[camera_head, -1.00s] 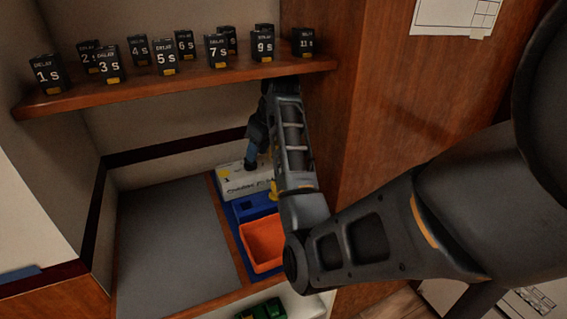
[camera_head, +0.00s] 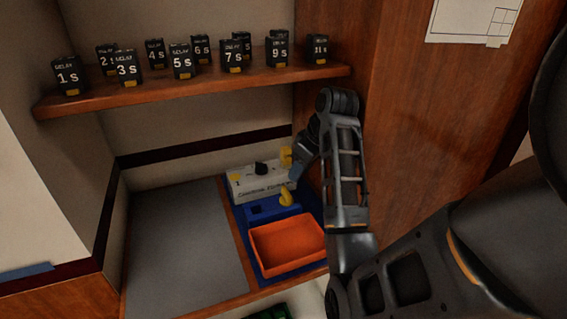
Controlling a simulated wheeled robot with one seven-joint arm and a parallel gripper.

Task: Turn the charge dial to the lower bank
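A white box (camera_head: 252,187) with black lettering on its front, too small to read surely, stands against the back wall of the niche. A black knob (camera_head: 262,168) sits on its top; it looks like the charge dial. A yellow mark (camera_head: 236,179) is at the box's left end, and a yellow piece (camera_head: 286,155) shows at its right end. I cannot tell which way the knob points. My gripper (camera_head: 294,178) points down just right of the box, apart from the knob. Its fingers are small and partly hidden by my arm, so their opening is unclear.
An orange tray (camera_head: 287,263) and a yellow part (camera_head: 286,197) sit on a blue base (camera_head: 255,232) in front of the box. A grey panel (camera_head: 185,250) lies clear at left. A shelf (camera_head: 200,91) with several black delay blocks hangs above. A wooden wall (camera_head: 420,120) stands right.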

